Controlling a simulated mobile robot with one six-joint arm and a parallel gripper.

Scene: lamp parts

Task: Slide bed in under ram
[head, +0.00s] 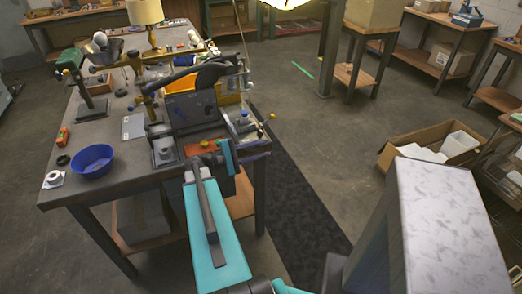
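A dark press-like machine (193,108) stands near the front right of the workbench, with a black curved arm over it. A small grey metal block with a round, light-topped piece (163,151) sits at its front left; it may be the bed. An orange-red plate (203,147) lies at the machine's front edge. The ram cannot be made out clearly. My teal arm reaches up from the bottom, and my gripper (205,165) is at the bench's front edge, close to the orange-red plate. Its fingertips are too small and overlapped to tell open from shut, or whether they touch anything.
On the workbench (120,170), a blue bowl (92,160) and a white roll-like piece (54,179) lie at the left. A lamp (147,20) and loose parts stand farther back. An open carton (430,145) is on the floor at right. The middle floor is clear.

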